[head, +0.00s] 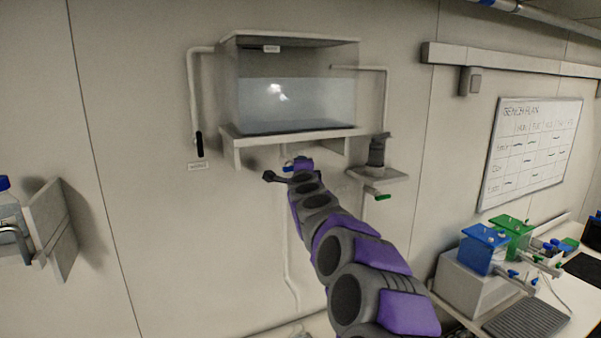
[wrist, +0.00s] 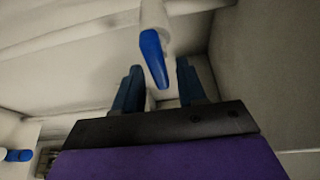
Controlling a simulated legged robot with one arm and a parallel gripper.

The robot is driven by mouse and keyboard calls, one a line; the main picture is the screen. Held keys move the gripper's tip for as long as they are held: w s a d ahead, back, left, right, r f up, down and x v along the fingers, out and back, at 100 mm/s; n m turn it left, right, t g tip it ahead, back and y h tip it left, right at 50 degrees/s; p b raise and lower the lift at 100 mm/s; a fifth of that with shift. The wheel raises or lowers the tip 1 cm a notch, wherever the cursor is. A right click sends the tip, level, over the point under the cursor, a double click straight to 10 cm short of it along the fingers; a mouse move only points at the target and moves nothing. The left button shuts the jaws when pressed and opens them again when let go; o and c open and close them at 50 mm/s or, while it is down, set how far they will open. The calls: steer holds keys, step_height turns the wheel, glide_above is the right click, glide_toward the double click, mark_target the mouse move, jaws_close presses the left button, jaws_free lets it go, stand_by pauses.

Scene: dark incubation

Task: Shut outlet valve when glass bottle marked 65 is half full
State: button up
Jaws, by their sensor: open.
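In the wrist view my gripper (wrist: 159,68) is open, with one dark blue finger on each side of a blue valve handle (wrist: 153,58). The handle hangs from a white pipe fitting, and its lower end lies between the fingers in the picture. I cannot tell whether they touch. In the head view my arm reaches up to just below the tank shelf, where a bit of blue (head: 288,166) shows by my gripper (head: 275,177). The glass tank (head: 298,95) is partly filled with clear water. I cannot make out a glass bottle marked 65.
A black-handled valve (head: 199,143) is on the left pipe. A green-handled valve (head: 382,197) sits below a small shelf (head: 376,175) on the right. A blue-capped bottle (head: 8,212) stands far left. A bench at right holds blue (head: 484,249) and green (head: 514,236) devices.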

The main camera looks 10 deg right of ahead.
steer(key=s+a+b, duration=0.2)
steer(key=s+b, duration=0.1)
steer(key=s, duration=1.1)
steer(key=shift+s+b, duration=0.25)
steer(key=shift+b, duration=0.05)
steer(key=s+a+f+n+g+y+b, duration=0.3)
steer(key=s+a+f+n+y+b, duration=0.4)
steer(key=s+a+f+n, duration=0.4)
steer(key=s+a+f+n+g+y+b, duration=0.1)
steer(key=s+a+f+n+g, duration=0.15)
steer(key=s+f, duration=0.3)
steer(key=s+a+f+n+g+y+b, duration=0.1)
steer(key=s+f+n+g+b, duration=0.2)
steer(key=f, duration=0.4)
steer(key=s+d+f+n+g+h+b, duration=0.1)
steer(key=s+d+f+g+h+b, duration=0.1)
steer(key=s+d+f, duration=0.3)
steer(key=s+d+f+n+g+h+b, duration=0.1)
steer(key=s+d+f+g, duration=0.4)
steer(key=s+f, duration=0.7)
steer(key=s+d+f+n+g+h+b, duration=0.1)
steer(key=s+d+f+g+h+b, duration=0.2)
steer(key=s+f, duration=0.5)
steer(key=s+d+g, duration=0.1)
steer(key=s+d, duration=0.1)
steer(key=s, duration=0.4)
steer(key=shift+s+f+b, duration=0.3)
steer(key=shift+s+f, duration=0.05)
